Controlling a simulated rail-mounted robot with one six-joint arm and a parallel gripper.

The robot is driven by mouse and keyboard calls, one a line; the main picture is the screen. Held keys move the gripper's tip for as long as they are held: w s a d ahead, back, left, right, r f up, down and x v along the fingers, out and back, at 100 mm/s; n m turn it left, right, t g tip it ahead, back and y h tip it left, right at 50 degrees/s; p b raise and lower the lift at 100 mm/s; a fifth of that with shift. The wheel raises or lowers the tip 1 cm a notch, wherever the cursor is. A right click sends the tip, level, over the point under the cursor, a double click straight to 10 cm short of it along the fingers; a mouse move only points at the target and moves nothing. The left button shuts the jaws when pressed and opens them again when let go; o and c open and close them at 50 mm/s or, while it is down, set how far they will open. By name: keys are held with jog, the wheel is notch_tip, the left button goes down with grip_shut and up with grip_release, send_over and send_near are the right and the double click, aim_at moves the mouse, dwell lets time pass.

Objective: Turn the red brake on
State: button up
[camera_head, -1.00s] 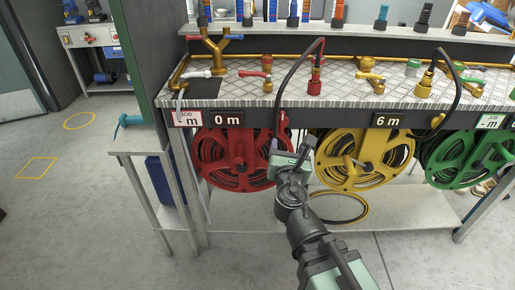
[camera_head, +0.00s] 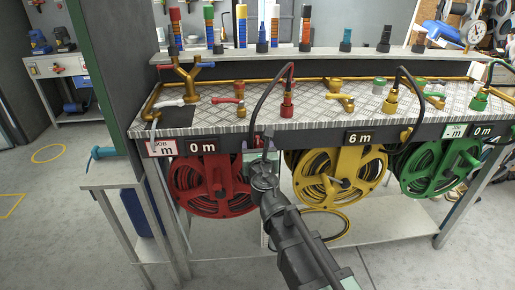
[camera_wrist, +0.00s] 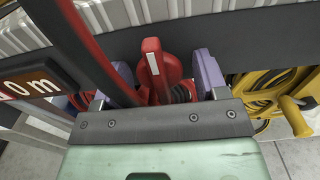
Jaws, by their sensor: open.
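The red brake (camera_wrist: 152,62), a lever with a white stripe, stands in the middle of the wrist view under the table's front edge. My gripper (camera_wrist: 166,74) is open, with one purple finger to the left of the brake and one to the right. A gap shows on the right side; I cannot tell whether the left finger touches. In the head view my gripper (camera_head: 262,150) is at the upper right of the red reel (camera_head: 212,188), and it hides the brake there.
A black hose (camera_head: 256,115) arches down from the red tap fitting (camera_head: 287,106) close to my gripper. The yellow reel (camera_head: 340,175) is close on the right, the green reel (camera_head: 440,165) farther right.

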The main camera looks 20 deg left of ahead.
jog(key=c, duration=0.8)
jog(key=shift+c, duration=0.2)
jog(key=shift+m, duration=0.4)
jog(key=m, duration=0.8)
jog(key=shift+s, duration=0.1)
jog(key=m, duration=0.5)
jog(key=shift+a+r, duration=0.1)
jog(key=shift+m, duration=2)
